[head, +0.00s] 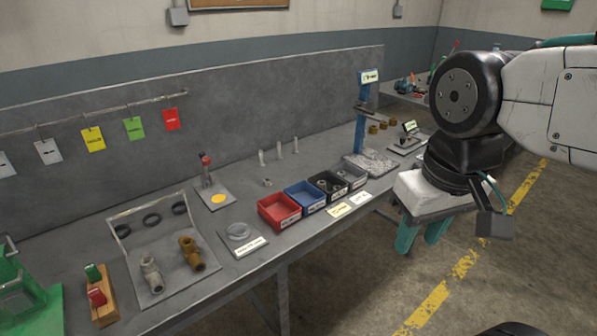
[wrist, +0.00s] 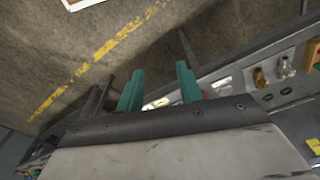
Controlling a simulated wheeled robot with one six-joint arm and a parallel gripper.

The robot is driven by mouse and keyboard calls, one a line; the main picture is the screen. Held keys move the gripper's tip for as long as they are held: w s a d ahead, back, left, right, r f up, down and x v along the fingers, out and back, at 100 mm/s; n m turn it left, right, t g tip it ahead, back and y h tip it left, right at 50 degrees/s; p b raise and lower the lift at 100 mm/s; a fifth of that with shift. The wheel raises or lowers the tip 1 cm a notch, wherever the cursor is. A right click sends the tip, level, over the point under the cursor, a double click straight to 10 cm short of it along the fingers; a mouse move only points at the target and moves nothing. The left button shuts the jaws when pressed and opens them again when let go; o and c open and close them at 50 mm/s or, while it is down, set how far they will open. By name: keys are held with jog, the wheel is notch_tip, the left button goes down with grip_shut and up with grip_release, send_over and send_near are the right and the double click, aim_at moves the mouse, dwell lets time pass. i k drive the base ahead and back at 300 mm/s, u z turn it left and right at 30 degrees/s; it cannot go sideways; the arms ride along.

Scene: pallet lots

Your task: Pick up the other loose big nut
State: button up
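My gripper (head: 420,243) hangs in front of the table's right part, over the floor, with its two teal fingers apart and nothing seen between them. In the wrist view the fingers (wrist: 160,72) also stand apart. A small grey piece (head: 267,182), perhaps a nut, lies loose on the table behind the red bin, well left of my gripper. Several brass-coloured pieces (head: 384,126) stand at the back right beyond the blue stand. The black bin (head: 327,186) holds small metal parts that look like nuts. I cannot tell which piece is the big nut.
A red bin (head: 279,211), a blue bin (head: 305,197) and a grey bin (head: 350,176) stand in the row. The blue press-like stand (head: 362,115) rises right of them. Upright bolts (head: 279,150) stand behind. A tray with fittings (head: 168,275) lies left.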

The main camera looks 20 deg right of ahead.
aim_at(267, 182)
jog(key=z, duration=0.1)
jog(key=i, duration=0.75)
jog(key=u, duration=2.4)
jog(key=k, duration=0.9)
jog(key=z, duration=1.65)
jog(key=i, duration=0.5)
jog(key=u, duration=0.05)
